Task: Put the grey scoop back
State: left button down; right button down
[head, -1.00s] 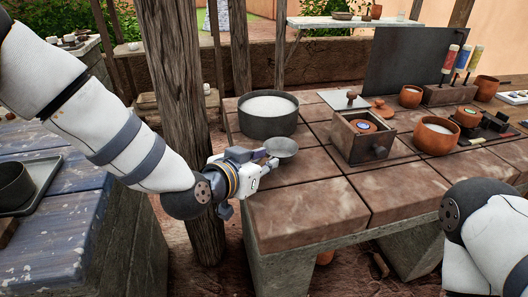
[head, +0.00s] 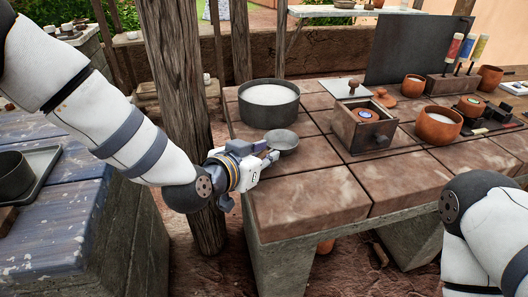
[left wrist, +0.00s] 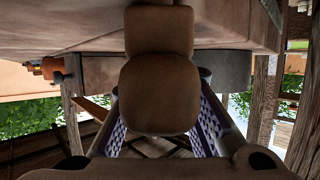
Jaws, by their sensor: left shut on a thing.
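The grey scoop (head: 283,139) is a small round metal bowl with a short handle. My left gripper (head: 269,157) is shut on its handle end, at the left part of the tiled table. The bowl is just in front of and to the right of a dark pot (head: 268,106) with white contents. I cannot tell whether the scoop touches the tabletop. In the left wrist view the two finger pads (left wrist: 160,128) show behind a large brown rounded shape, which I cannot identify for sure. My right arm shows at the lower right, but its gripper is out of view.
A wooden box (head: 362,128) with a drawer stands right of the scoop. A clay bowl (head: 437,128) with white contents is farther right. A wooden post (head: 180,90) rises close behind my left arm. The front tiles (head: 310,200) are bare.

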pick_arm(q)
jog(key=c, duration=1.4)
grip_release()
jog(key=v, duration=1.2)
jog(key=s+a+f+n+g+y+p, duration=0.1)
jog(key=s+a+f+n+g+y, duration=0.2)
jog(key=s+f, duration=0.65)
jog(key=s+a+f+g+y+p, duration=0.1)
jog(key=s+a+f+g, duration=0.35)
jog(key=s+f, duration=0.5)
jog(key=s+a+f+n+g+y, duration=0.1)
jog(key=s+a+f+g, duration=0.2)
jog(key=s, duration=0.6)
jog(key=s+a+f+n+g+y, duration=0.1)
jog(key=s+a+f+g, duration=0.2)
jog(key=s, duration=0.7)
jog(key=shift+f+n+g+p, duration=0.4)
jog(key=shift+f+g, duration=0.15)
jog(key=shift+f, duration=0.1)
pick_arm(e)
jog(key=shift+t, duration=0.7)
jog(key=w+r, duration=0.3)
jog(key=shift+w+r, duration=0.1)
